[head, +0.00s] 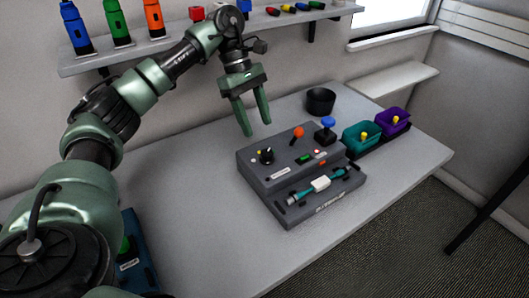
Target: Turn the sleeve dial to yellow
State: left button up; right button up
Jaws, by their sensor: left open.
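The sleeve dial (266,155) is a small black knob on the left of the dark grey control box (258,184). Small coloured marks sit around it, a yellow one among them; I cannot tell clearly which mark it points to. My left gripper (257,130) is open and empty, with its green fingers pointing down above the back left of the box, apart from the dial. A teal and white cable piece (320,184) lies in the front tray of the box. My right gripper is not in view.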

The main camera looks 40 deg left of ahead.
aim_at(266, 151)
pick_arm(q)
jog(key=p+x, duration=0.1)
jog(key=x, duration=0.6)
jog(key=shift+d+f, duration=0.15)
jog(key=shift+f, duration=0.15)
grip_shut()
